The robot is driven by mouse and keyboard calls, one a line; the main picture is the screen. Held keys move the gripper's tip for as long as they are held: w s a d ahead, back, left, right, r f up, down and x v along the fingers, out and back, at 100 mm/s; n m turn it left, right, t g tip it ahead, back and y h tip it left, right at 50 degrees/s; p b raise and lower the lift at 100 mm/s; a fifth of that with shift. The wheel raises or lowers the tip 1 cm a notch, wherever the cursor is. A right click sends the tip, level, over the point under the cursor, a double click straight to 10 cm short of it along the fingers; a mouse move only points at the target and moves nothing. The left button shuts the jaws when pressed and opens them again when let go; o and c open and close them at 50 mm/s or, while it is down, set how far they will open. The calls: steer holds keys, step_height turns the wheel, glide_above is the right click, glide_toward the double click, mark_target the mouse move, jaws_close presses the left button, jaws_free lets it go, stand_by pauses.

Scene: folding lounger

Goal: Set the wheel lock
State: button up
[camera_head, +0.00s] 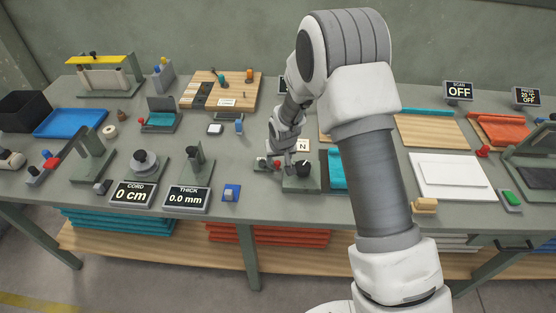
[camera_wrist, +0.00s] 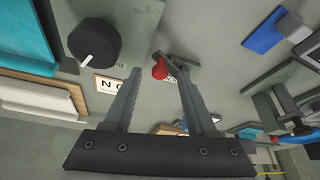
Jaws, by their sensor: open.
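A small red knob (camera_wrist: 160,68) sits on a grey block on the bench, beside a grey unit with a black dial (camera_wrist: 94,42) that has a white pointer mark. In the head view the red knob (camera_head: 277,164) is left of the black dial (camera_head: 303,170). No label names the wheel lock, so I cannot tell for sure which part it is. My gripper (camera_wrist: 158,72) is open, with its two fingers pointing towards the red knob, which appears between the fingertips. I cannot tell whether they touch it. In the head view my gripper (camera_head: 284,156) is low over the bench.
A white card with "N" (camera_wrist: 108,84) lies by the dial. A teal pad (camera_head: 336,170) is right of the dial unit. A blue block (camera_head: 231,193) and the thickness display (camera_head: 187,199) are to the left. Bench surface between them is clear.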

steer(key=shift+w+f, duration=0.15)
steer(key=shift+f, duration=0.2)
jaws_close()
stand_by(1.3)
